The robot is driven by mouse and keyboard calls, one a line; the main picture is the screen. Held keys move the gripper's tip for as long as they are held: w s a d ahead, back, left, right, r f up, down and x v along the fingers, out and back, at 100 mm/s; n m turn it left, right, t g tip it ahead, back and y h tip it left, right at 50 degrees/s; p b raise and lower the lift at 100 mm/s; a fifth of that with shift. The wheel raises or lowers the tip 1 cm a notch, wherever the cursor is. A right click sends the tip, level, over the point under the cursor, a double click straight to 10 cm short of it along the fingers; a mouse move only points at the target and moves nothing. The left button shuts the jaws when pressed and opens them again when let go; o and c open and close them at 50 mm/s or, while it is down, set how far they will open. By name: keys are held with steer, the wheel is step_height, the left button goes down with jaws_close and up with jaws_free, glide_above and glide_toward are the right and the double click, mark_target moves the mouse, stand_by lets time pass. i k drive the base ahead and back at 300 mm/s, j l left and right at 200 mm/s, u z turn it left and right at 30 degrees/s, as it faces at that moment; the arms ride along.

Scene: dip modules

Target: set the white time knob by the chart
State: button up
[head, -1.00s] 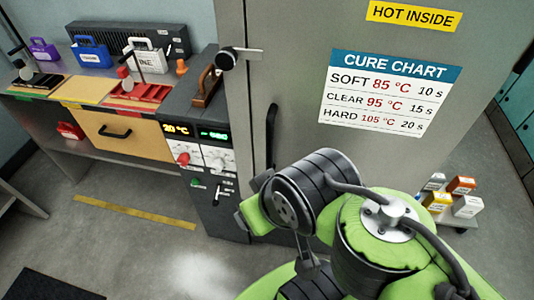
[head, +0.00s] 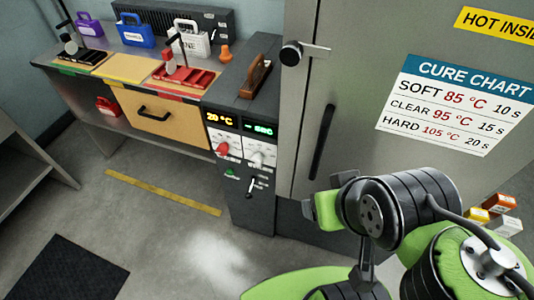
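The white time knob (head: 260,155) sits on the control panel at the right end of the bench, under a green display (head: 258,129) that is too small to read surely. A red knob (head: 222,149) is to its left, under a yellow display reading 20 °C (head: 220,117). The cure chart (head: 455,105) on the grey door lists SOFT 85 °C 10 s, CLEAR 95 °C 15 s, HARD 105 °C 20 s. My green and black arm is at the lower right, apart from the panel.
A green button (head: 232,173) and a small lever (head: 250,187) are below the knobs. The grey door has a black handle (head: 322,142) and a latch (head: 303,53). Coloured cases stand at the bench back.

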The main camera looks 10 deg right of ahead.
mark_target(257, 159)
steer(key=l+z, duration=0.25)
steer(key=z, duration=0.25)
steer(key=l+z, duration=0.3)
steer(key=z, duration=0.2)
steer(key=u, duration=1.6)
steer(key=k+j, duration=0.05)
